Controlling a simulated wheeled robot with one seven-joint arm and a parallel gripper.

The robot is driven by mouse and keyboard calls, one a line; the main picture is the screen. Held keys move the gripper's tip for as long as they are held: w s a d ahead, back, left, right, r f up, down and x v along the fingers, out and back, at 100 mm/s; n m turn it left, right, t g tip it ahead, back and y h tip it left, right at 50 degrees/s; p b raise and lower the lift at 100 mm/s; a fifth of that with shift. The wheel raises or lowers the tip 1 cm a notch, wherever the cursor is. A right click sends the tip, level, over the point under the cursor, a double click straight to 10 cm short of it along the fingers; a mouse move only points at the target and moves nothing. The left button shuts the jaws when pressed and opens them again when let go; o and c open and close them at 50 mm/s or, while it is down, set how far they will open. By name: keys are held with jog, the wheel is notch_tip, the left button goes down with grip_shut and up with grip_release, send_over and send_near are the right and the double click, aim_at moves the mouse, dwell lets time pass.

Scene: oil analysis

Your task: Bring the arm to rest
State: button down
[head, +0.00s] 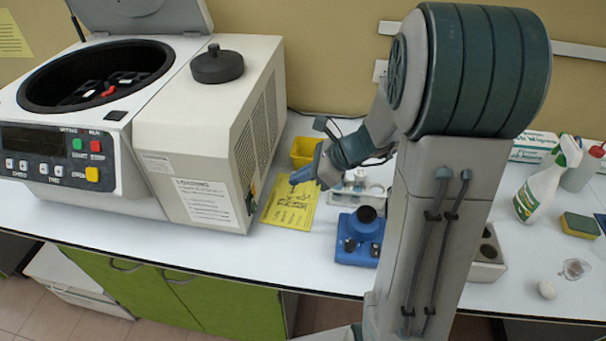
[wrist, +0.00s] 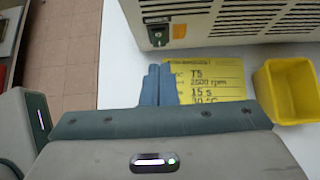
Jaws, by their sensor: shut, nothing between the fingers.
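My gripper (head: 297,177) is above the bench, over the yellow instruction card beside the centrifuge. In the wrist view my gripper (wrist: 157,72) shows its two blue fingers pressed together with nothing between them. My grey and green arm stands large in the right half of the head view and hides part of the bench behind it.
The centrifuge (head: 212,130) stands open at left, a black knob-shaped piece (head: 217,65) on its top. The yellow card (head: 291,205), a yellow bin (head: 304,151) and a blue device (head: 360,240) lie near my gripper. A spray bottle (head: 545,185) and a sponge (head: 579,225) are at right.

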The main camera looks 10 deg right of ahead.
jog(key=shift+s+d+r, duration=0.15)
jog(key=shift+d+r, duration=0.1)
jog(key=shift+r, duration=0.15)
jog(key=s+d+r+n+h, duration=0.1)
jog(key=s+r+n+h, duration=0.2)
jog(key=s+n, duration=0.5)
jog(key=s+d+r+n+h, duration=0.1)
jog(key=s+r+n+h, duration=0.3)
jog(key=s+n, duration=0.5)
jog(key=shift+d+r+n+h, duration=0.35)
jog(key=shift+n+h, duration=0.65)
jog(key=shift+n, duration=1.7)
